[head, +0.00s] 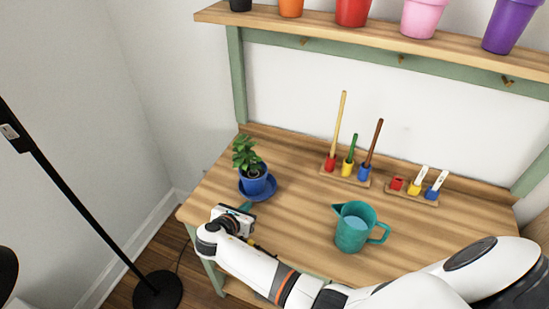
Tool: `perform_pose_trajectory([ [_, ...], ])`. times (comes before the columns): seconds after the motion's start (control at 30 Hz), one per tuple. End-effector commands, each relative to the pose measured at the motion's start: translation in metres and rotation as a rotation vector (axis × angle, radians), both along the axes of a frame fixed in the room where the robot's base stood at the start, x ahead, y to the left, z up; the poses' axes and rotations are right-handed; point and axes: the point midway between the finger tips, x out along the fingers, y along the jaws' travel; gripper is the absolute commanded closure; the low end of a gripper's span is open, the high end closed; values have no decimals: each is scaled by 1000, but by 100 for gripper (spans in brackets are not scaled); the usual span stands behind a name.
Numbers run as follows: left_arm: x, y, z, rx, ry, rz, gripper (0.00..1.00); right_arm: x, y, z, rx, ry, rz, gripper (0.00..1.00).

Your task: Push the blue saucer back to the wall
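The blue saucer (269,192) lies on the wooden table near its left end, with bare wood between it and the back edge. A blue pot (252,184) with a small green plant (246,157) stands upright on it. My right gripper (246,207) is low over the table, just in front of the saucer on the near left side. A small teal piece shows at its tip, close to the saucer's near rim. I cannot tell whether they touch, or whether the fingers are open or shut. My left gripper is not in view.
A teal jug (351,236) stands right of the saucer, near my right arm. Wooden holders with coloured tools (345,174) and labels (412,196) stand along the back. A shelf (370,38) of coloured pots hangs above. A black lamp pole (80,200) stands left of the table.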

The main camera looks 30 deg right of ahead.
Motion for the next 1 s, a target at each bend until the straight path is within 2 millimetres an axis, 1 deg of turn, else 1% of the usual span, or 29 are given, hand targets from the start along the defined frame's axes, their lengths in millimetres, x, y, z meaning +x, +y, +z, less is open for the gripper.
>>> perform_pose_trajectory([
  [1.0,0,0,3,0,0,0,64,25,-33,0,-2,-1,-1,100],
])
